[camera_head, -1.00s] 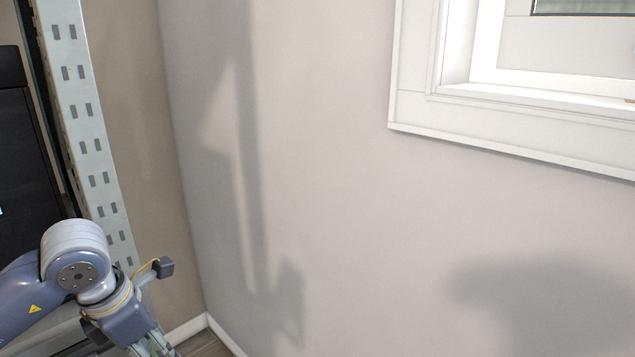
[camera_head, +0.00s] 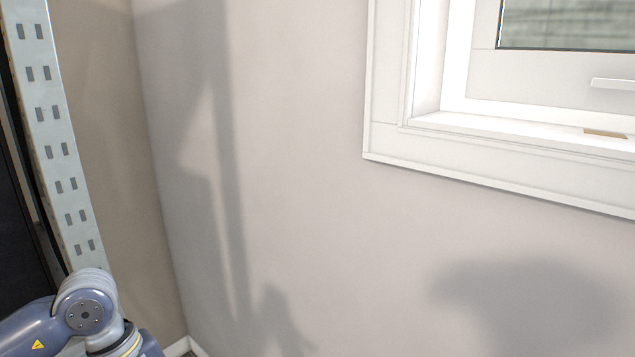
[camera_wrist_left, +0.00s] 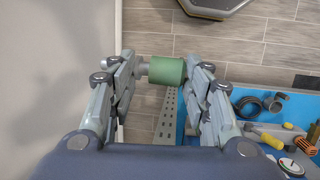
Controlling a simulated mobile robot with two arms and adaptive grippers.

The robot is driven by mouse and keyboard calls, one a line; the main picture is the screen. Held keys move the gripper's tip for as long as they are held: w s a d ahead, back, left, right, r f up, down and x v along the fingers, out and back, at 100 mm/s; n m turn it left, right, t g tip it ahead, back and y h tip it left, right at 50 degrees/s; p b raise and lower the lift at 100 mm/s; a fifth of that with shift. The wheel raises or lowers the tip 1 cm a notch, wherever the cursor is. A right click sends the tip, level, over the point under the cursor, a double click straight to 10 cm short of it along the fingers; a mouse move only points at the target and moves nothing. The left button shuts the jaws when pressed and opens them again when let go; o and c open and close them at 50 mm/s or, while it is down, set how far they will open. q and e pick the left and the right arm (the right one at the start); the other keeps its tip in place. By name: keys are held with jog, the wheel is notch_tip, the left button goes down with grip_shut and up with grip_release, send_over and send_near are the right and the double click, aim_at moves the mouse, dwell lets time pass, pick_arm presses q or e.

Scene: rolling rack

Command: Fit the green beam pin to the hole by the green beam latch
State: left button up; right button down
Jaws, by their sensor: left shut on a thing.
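In the left wrist view, the green beam pin (camera_wrist_left: 166,71) is a short green cylinder with a grey stub on its left end. My left gripper (camera_wrist_left: 170,76) is shut on it, with a finger on each side. In the head view only my left arm shows at the lower left; its gripper is below the frame edge. The green beam latch and its hole are not visible in either view. My right gripper is not in view.
A grey perforated rack post (camera_head: 62,150) stands at the left of the head view. A perforated metal strip (camera_wrist_left: 168,118) shows below the pin in the wrist view. A blue surface (camera_wrist_left: 240,98) with several tools lies at right. A white window frame (camera_head: 480,165) is on the wall.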

pick_arm(q)
jog(key=s+d+m, duration=0.1)
jog(key=m, duration=0.2)
jog(key=s+d+m+g+y, duration=0.1)
jog(key=m, duration=0.2)
jog(key=s+d+f+m+g, duration=0.1)
jog(key=m, duration=0.2)
jog(key=shift+p, duration=0.3)
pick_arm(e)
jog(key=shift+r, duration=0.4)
